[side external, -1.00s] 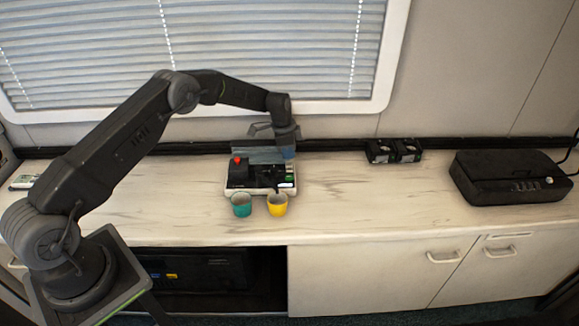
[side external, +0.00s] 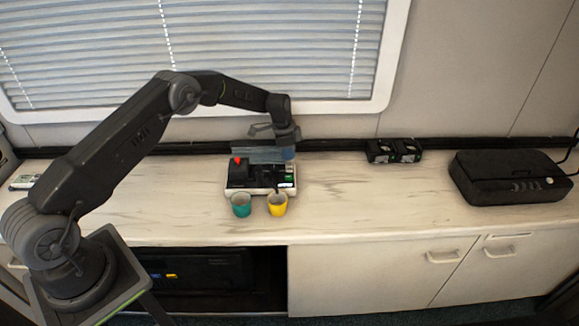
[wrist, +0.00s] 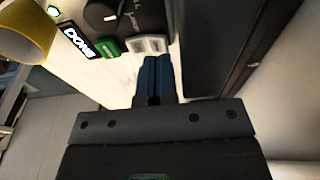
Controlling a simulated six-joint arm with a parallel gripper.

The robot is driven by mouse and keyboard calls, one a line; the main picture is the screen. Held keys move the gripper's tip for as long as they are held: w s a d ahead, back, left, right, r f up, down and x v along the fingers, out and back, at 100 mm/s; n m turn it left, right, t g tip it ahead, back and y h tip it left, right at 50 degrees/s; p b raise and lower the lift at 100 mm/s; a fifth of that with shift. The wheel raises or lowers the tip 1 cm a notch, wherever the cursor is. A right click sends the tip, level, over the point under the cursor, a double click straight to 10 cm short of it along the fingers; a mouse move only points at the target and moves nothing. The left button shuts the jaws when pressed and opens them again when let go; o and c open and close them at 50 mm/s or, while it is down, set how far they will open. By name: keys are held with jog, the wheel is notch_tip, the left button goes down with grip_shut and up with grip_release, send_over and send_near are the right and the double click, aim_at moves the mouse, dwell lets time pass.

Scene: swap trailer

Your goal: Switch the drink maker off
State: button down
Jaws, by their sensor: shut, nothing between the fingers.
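The drink maker (side external: 240,188) stands on the counter below the window. It has a dark top, a red part at its back left and a pale front. In the wrist view it shows a dark knob (wrist: 103,16), a DONE label (wrist: 77,41), a green switch (wrist: 108,47), pale grey buttons (wrist: 145,44) and a lit green light (wrist: 53,11). My gripper (side external: 287,154) is at the machine's back right, pointing down. In the wrist view its blue fingertips (wrist: 157,62) are together and empty, close to the grey buttons. I cannot tell whether they touch anything.
A teal cup (side external: 241,205) and a yellow cup (side external: 277,204) stand in front of the machine. A black twin box (side external: 394,151) is at the back, and a larger black box (side external: 510,178) stands far right. The counter (side external: 370,205) is clear between.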

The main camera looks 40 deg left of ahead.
aim_at(289, 163)
jog(key=shift+f, duration=1.05)
dwell(0.4)
jog(key=shift+r, duration=0.1)
jog(key=shift+r, duration=3.45)
